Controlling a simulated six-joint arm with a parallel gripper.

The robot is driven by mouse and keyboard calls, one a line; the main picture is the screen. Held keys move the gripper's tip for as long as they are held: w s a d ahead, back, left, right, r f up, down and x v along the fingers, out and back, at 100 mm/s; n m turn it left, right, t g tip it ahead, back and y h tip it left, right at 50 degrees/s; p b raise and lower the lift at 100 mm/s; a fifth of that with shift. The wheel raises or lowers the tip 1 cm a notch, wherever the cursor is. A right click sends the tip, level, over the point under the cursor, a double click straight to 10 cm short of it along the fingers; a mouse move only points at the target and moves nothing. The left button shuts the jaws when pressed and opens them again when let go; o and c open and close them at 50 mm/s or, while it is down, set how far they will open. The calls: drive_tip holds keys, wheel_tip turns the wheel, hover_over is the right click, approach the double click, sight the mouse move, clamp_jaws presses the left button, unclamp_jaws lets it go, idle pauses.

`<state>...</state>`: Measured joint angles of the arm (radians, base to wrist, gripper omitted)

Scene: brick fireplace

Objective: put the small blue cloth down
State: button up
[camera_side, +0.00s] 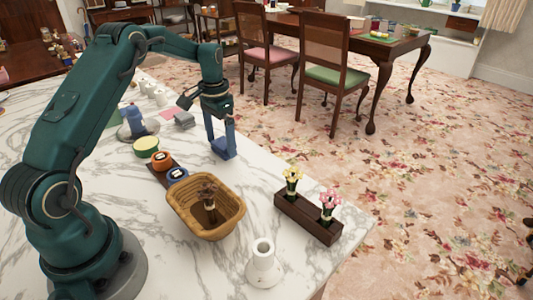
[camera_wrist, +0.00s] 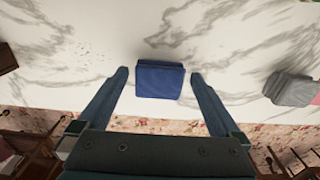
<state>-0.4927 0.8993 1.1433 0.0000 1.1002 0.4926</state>
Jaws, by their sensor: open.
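The small blue cloth (camera_wrist: 160,80) is a folded dark blue square. In the wrist view it appears on the white marble top, in the gap between my gripper's fingertips (camera_wrist: 158,72). White marble shows between the cloth and each finger. In the side view my gripper (camera_side: 221,142) points down near the counter's far edge, with its fingers apart. The cloth (camera_side: 221,149) shows low between the fingers there; the similar blue colours make its outline hard to separate. My gripper is open and holds nothing.
A folded grey cloth (camera_wrist: 292,90) lies to the right in the wrist view. In the side view a wicker basket (camera_side: 188,217), a dark wooden flower holder (camera_side: 308,220), a white candle holder (camera_side: 263,267) and a green-topped round tin (camera_side: 146,147) stand on the marble counter (camera_side: 120,190).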

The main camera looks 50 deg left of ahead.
sight(221, 143)
drive_tip(key=s+d+r+t, duration=0.1)
drive_tip(key=d+r, duration=0.2)
drive_tip(key=r, duration=0.5)
drive_tip(key=s+d+r, duration=0.1)
drive_tip(key=d+r, duration=0.2)
drive_tip(key=r, duration=0.5)
drive_tip(key=s+d+f+t, duration=0.1)
drive_tip(key=s+d+t, duration=0.1)
drive_tip(key=s+d, duration=0.4)
drive_tip(key=s+d+f+t, duration=0.1)
drive_tip(key=s+d+t, duration=0.1)
drive_tip(key=s+d, duration=0.4)
drive_tip(key=s, duration=0.5)
drive_tip(key=shift+d+t, duration=0.15)
drive_tip(key=shift+t, duration=0.15)
